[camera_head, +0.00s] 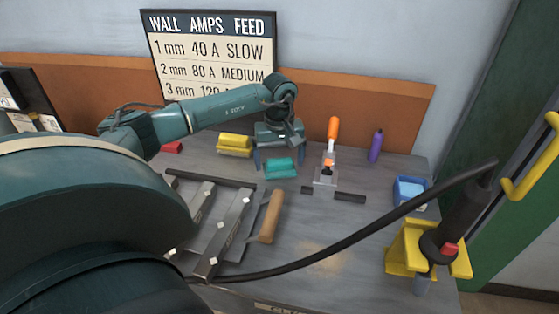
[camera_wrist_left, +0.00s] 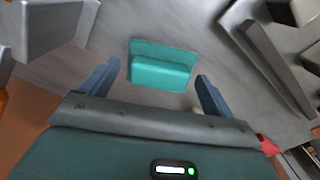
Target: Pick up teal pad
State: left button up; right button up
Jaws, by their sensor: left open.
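The teal pad (camera_head: 281,169) lies on the grey workbench, a small block with a thin flange. It also shows in the left wrist view (camera_wrist_left: 161,66), ahead of the fingers and between their lines. My left gripper (camera_head: 280,160) is open and empty just above and behind the pad in the head view, its blue fingers spread wider than the pad. In the left wrist view, the two fingers (camera_wrist_left: 156,78) flank the pad's near side with gaps on both sides; no contact shows. My right gripper is not in view.
A yellow pad (camera_head: 234,145) sits just left of the gripper, with a red piece (camera_head: 172,147) beyond. An orange-handled clamp (camera_head: 332,140) and purple bottle (camera_head: 376,146) stand to the right. Steel frame parts (camera_head: 222,233), a wooden handle (camera_head: 271,215) and a black cable (camera_head: 350,237) lie nearer.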

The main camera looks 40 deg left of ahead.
pick_arm(q)
jog(key=shift+c, duration=0.2)
jog(key=c, duration=1)
